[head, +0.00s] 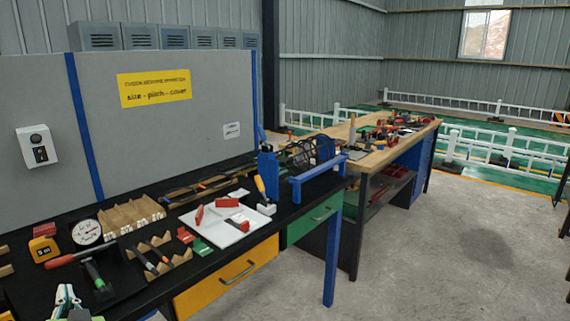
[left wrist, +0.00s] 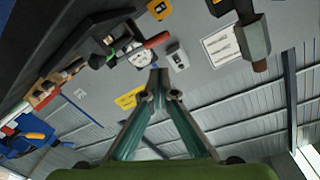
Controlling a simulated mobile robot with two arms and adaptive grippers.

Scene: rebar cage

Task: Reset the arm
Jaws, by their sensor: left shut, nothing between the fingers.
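My left gripper (head: 66,296) shows at the bottom left corner of the head view, in front of the black workbench (head: 150,208). In the left wrist view its two teal fingers (left wrist: 157,84) meet at the tips, shut with nothing between them. The wrist view is tilted, with the board and wall beyond the fingers. My right gripper is in neither view. The dark rebar cage (head: 308,153) stands at the bench's far end, by the blue frame (head: 318,178), well away from my left gripper.
Near the gripper lie a red-handled tool (head: 68,257), a yellow tape measure (head: 43,248), a round gauge (head: 87,232) and wooden holders (head: 130,216). A white tray (head: 228,234) with red pieces lies farther right. Open concrete floor (head: 440,240) lies right of the benches.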

